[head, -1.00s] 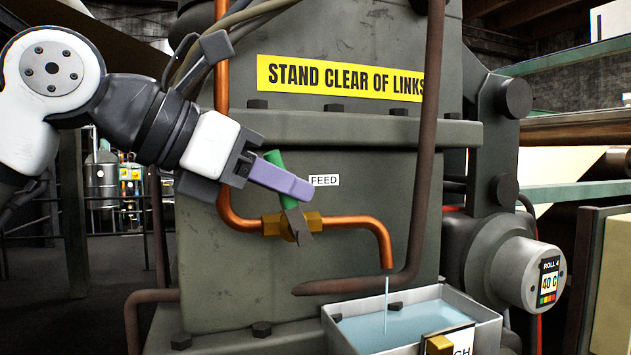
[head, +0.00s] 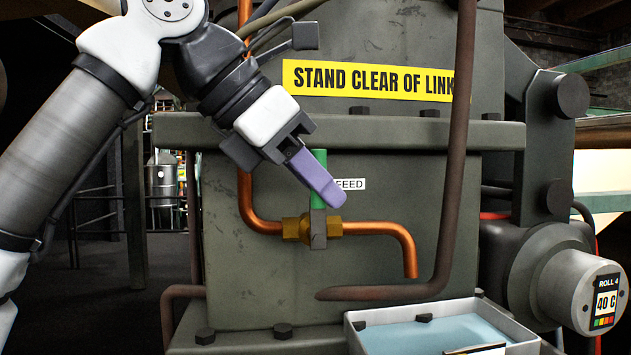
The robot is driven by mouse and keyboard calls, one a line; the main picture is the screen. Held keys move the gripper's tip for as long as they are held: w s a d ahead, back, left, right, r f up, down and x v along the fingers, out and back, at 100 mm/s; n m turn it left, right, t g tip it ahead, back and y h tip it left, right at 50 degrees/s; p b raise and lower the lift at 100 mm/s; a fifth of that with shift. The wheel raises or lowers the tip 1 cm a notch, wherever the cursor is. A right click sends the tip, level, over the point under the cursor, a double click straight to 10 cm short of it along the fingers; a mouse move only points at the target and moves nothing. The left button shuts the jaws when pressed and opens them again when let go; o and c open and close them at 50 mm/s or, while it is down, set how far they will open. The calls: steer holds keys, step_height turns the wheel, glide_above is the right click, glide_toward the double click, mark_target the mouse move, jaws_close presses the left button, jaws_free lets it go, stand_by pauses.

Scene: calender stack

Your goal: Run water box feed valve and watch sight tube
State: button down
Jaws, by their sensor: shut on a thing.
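The feed valve is a brass body (head: 296,229) on a copper pipe, with a green lever handle (head: 319,168) that stands about upright, across the pipe. My gripper (head: 325,190) has purple fingers and is shut on the green handle, partly covering it. The copper spout (head: 409,262) points down toward the grey water box (head: 357,336), which holds pale blue water (head: 430,334). No stream shows below the spout. The FEED label (head: 350,184) is beside the handle, partly hidden by a finger. No sight tube can be made out; the box's front is cut off by the frame's lower edge.
A brown pipe (head: 459,130) runs down in front of the machine and bends left under the spout. A yellow sign (head: 370,80) reads "STAND CLEAR OF LINK". A roll end (head: 575,290) showing 40 C sticks out at right.

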stand_by(0.3)
steer(key=c, duration=1.4)
jaws_free()
steer(key=shift+d, duration=0.1)
steer(key=v, duration=0.7)
steer(key=shift+r, duration=0.3)
